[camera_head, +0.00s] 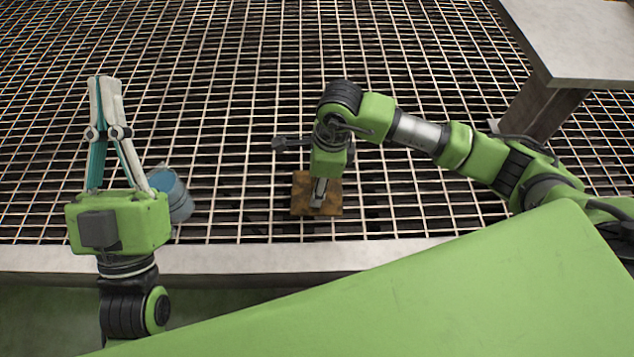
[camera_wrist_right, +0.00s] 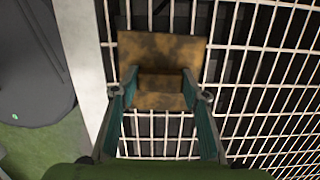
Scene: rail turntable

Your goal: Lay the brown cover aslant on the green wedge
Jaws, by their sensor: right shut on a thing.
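The brown cover (camera_head: 301,188) is a mottled brown square plate near the middle of the head view. In the right wrist view the cover (camera_wrist_right: 160,47) has a small raised block on its face. My right gripper (camera_wrist_right: 161,82) is shut on this block, with one finger on each side. In the head view my right gripper (camera_head: 318,193) points down over the cover. I cannot tell whether the cover touches the grating. My left gripper (camera_head: 105,84) is shut and empty at the left. I see no green wedge in either view.
A metal grating (camera_head: 230,130) spreads under everything, largely bare. A pale ledge (camera_head: 260,257) runs along its near edge. A blue round container (camera_head: 172,188) stands partly behind my left gripper. A grey table (camera_head: 580,40) stands at the upper right.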

